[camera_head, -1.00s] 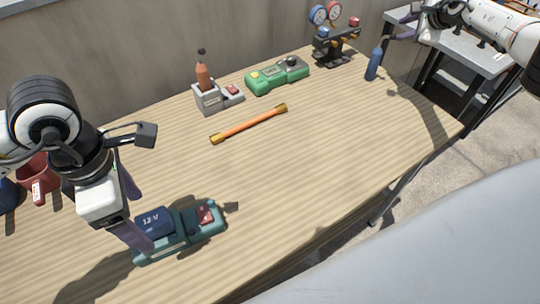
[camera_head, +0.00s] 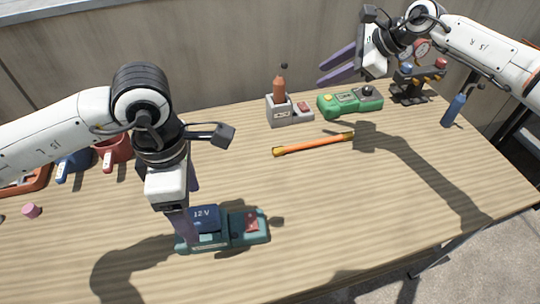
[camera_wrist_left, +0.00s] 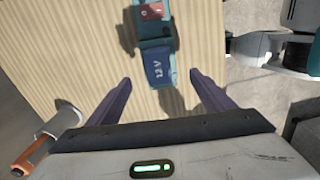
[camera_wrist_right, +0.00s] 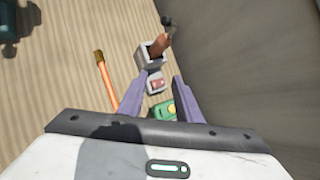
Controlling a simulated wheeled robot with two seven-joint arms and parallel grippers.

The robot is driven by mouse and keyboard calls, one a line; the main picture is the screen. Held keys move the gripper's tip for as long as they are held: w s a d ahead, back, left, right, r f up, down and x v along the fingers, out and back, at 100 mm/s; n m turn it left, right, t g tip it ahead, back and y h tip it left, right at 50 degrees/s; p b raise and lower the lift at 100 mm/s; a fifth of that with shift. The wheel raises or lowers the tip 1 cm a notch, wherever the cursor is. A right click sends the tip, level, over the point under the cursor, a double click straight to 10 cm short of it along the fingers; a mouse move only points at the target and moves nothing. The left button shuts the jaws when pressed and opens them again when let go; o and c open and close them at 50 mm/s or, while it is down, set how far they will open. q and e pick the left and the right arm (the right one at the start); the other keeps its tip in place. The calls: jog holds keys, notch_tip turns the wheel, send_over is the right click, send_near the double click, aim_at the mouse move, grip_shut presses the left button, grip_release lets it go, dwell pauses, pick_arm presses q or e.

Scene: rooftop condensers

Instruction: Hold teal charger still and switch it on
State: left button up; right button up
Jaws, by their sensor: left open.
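The teal charger (camera_head: 232,238) sits on the table at lower centre-left, with a blue 12 V battery (camera_head: 205,214) and a red rocker switch (camera_head: 250,222) on top. In the left wrist view the charger (camera_wrist_left: 154,28) lies ahead, its battery end nearest me. My left gripper (camera_head: 186,228) is open above the battery end. Its fingers appear either side of the battery in the left wrist view, and I see no clear contact. My right gripper (camera_head: 337,68) is open and empty, high above the back of the table, far from the charger.
An orange bar (camera_head: 313,144), a grey holder (camera_head: 283,112) with a brown-handled tool, a green device (camera_head: 349,102) and a gauge stand (camera_head: 412,88) line the back. The table right of the charger is clear.

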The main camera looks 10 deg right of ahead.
pick_arm(q)
jog(key=shift+f, duration=0.3)
notch_tip(320, 180, down, 10)
jog(key=shift+r, duration=0.15)
pick_arm(e)
jog(key=s+a+f+n+g+h, duration=0.1)
jog(key=s+a+f+n+g, duration=0.1)
jog(key=s+a, duration=0.7)
jog(key=s+a+f+n+g+h, duration=0.1)
jog(key=s+a+n+g, duration=0.3)
jog(key=s+a, duration=0.5)
jog(key=s+f+g, duration=0.1)
jog(key=s+g, duration=0.1)
jog(key=s, duration=0.6)
jog(key=shift+s+a, duration=0.3)
jog(key=shift+f, duration=0.1)
